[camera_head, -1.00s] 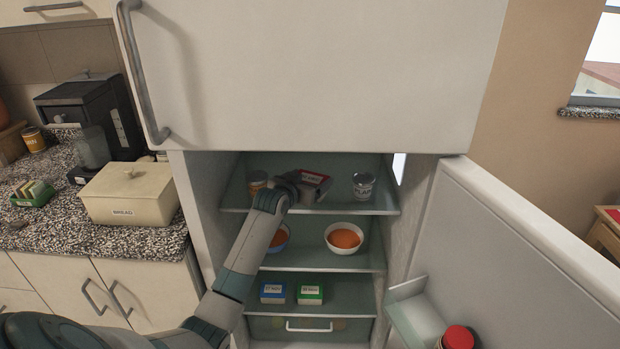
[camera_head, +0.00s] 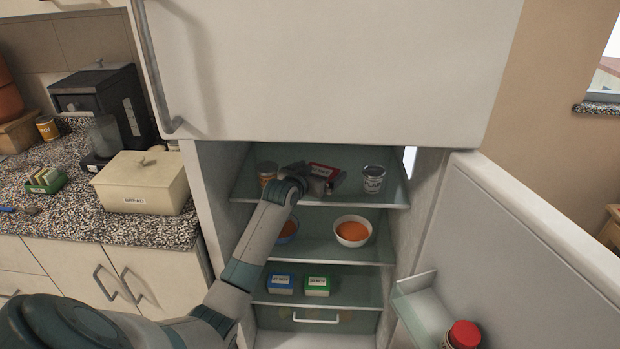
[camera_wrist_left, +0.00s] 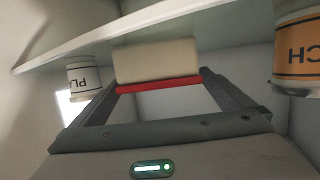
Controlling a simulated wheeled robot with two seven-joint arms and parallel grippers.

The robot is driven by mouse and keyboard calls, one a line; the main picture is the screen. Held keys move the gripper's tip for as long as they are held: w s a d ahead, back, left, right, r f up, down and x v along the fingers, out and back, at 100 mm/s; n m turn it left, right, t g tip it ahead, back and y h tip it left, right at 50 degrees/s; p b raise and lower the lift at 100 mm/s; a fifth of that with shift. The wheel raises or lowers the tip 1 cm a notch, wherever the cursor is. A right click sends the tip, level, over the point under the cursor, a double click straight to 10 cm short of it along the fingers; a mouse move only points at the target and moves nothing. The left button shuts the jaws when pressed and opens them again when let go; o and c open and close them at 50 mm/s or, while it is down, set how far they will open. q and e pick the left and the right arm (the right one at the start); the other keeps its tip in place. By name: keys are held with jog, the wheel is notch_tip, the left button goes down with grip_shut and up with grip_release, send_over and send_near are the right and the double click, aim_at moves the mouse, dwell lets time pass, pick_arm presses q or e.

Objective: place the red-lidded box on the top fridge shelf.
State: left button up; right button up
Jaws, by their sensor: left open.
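The red-lidded box (camera_head: 323,170) is on the top fridge shelf (camera_head: 250,190), between two cans. In the head view my left gripper (camera_head: 318,184) is in front of it and hides much of it. The left wrist view, which looks upside down, shows the box's pale body and red lid (camera_wrist_left: 158,65) against the shelf (camera_wrist_left: 215,18). There the two fingers of my left gripper (camera_wrist_left: 160,88) are spread wide, their tips near the two ends of the red lid. Whether they touch it I cannot tell. My right gripper is not in view.
A can with an orange label (camera_head: 267,173) stands left of the box, a pale can (camera_head: 373,180) right. Bowls (camera_head: 352,231) are on the shelf below, and blue (camera_head: 281,284) and green (camera_head: 317,286) boxes lower. The open fridge door (camera_head: 540,250) stands at the right.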

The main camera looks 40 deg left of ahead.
pick_arm(q)
jog(key=shift+s+d+r, duration=0.1)
jog(key=shift+s, duration=0.6)
jog(key=b+v, duration=0.1)
jog(key=v, duration=0.9)
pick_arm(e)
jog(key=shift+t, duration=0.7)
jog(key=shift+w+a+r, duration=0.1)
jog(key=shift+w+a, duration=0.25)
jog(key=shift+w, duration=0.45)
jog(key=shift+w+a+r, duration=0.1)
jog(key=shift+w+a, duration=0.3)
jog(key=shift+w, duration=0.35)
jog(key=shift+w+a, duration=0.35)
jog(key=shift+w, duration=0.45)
pick_arm(q)
jog(key=shift+s+r, duration=0.1)
jog(key=shift+s, duration=0.05)
